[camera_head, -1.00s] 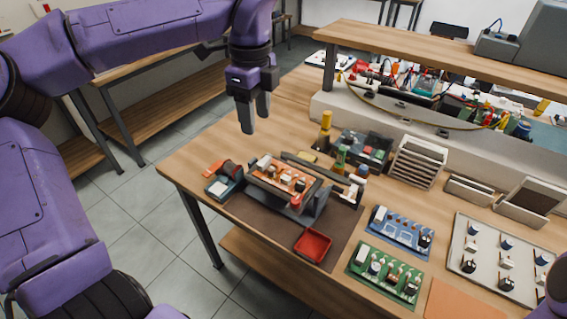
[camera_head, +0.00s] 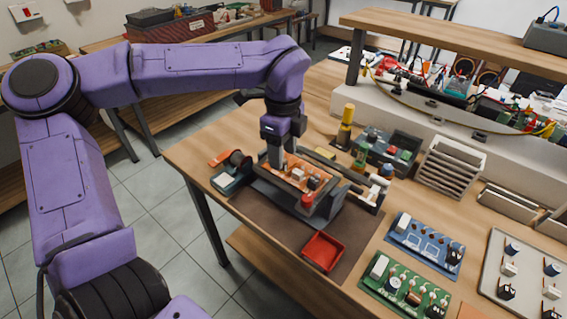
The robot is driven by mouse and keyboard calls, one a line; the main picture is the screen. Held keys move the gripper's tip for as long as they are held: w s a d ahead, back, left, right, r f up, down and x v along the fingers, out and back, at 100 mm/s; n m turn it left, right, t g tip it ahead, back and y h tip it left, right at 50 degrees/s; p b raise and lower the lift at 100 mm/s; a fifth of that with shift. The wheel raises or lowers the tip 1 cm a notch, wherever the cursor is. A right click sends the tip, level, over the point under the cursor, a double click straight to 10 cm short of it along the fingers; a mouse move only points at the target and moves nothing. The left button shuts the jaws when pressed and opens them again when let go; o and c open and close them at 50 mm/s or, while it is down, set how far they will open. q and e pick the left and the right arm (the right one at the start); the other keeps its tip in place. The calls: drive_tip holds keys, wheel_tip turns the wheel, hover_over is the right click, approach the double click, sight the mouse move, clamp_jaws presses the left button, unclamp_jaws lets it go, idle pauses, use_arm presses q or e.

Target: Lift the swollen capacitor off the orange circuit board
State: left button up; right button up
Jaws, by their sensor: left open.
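The orange circuit board (camera_head: 303,171) sits in a dark holder (camera_head: 325,207) on the brown mat. It carries several small parts in white, dark and red. I cannot tell which one is the swollen capacitor at this size. My left gripper (camera_head: 276,158) points down at the far left end of the orange board, with its fingers at or just above the parts there. It is open, and it hides that end of the board. I see nothing held in it. My right gripper is not in view.
A red tray (camera_head: 323,251) lies in front of the holder. Blue (camera_head: 425,242) and green (camera_head: 404,288) circuit boards lie to the right. A soldering tool stand (camera_head: 231,171) is left of the holder. A yellow-topped bottle (camera_head: 346,127) and a dark parts box (camera_head: 388,150) stand behind.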

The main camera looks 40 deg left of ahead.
use_arm(q)
wheel_tip(320, 180, down, 2)
drive_tip(key=shift+f, duration=0.1)
clamp_jaws()
drive_tip(key=shift+r, duration=0.5)
wheel_tip(320, 180, up, 3)
drive_tip(key=shift+s+f, duration=0.1)
drive_tip(key=shift+f, duration=0.05)
drive_tip(key=s+d+r, duration=0.3)
drive_tip(key=s+r, duration=1)
drive_tip(key=r, duration=0.1)
drive_tip(key=shift+s+d+r+p, duration=0.15)
drive_tip(key=shift+d+r+p, duration=0.1)
drive_tip(key=shift+p, duration=0.05)
